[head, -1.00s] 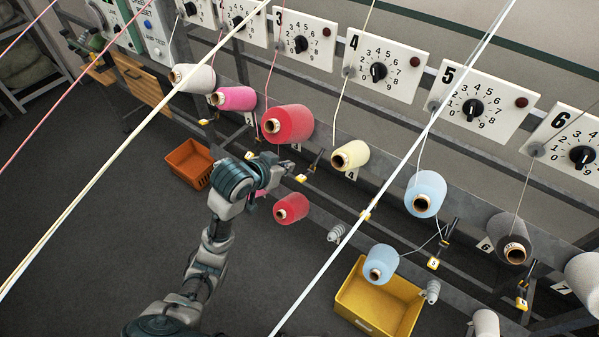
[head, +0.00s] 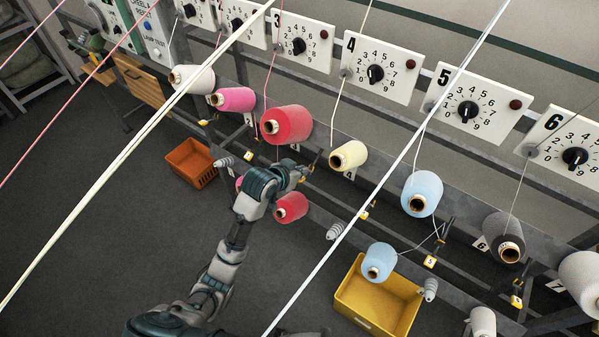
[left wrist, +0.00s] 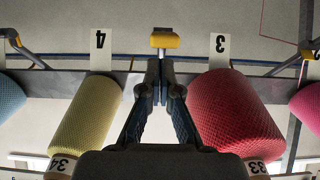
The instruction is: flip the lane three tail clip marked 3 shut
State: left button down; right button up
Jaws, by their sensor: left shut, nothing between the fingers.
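The lane three tail clip shows in the left wrist view as a yellow and white tab (left wrist: 165,40), between the upside-down number cards 4 and 3. Its own mark is not readable there. My left gripper (left wrist: 160,75) is shut and empty, its fingertips just short of the tab in that picture; I cannot tell whether they touch.
A yellow cone (head: 348,156) sits right of the gripper and a lower red cone (head: 291,207) hangs just below it. An orange bin (head: 190,165) and a yellow bin (head: 375,303) stand on the floor. Taut yarns cross the foreground. Dial panels (head: 375,72) line the wall.

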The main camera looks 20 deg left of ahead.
pick_arm(q)
jog(key=shift+s+f, duration=0.35)
jog(key=shift+f, duration=0.1)
jog(key=shift+w+a+f, duration=0.1)
jog(key=shift+a+f, duration=0.05)
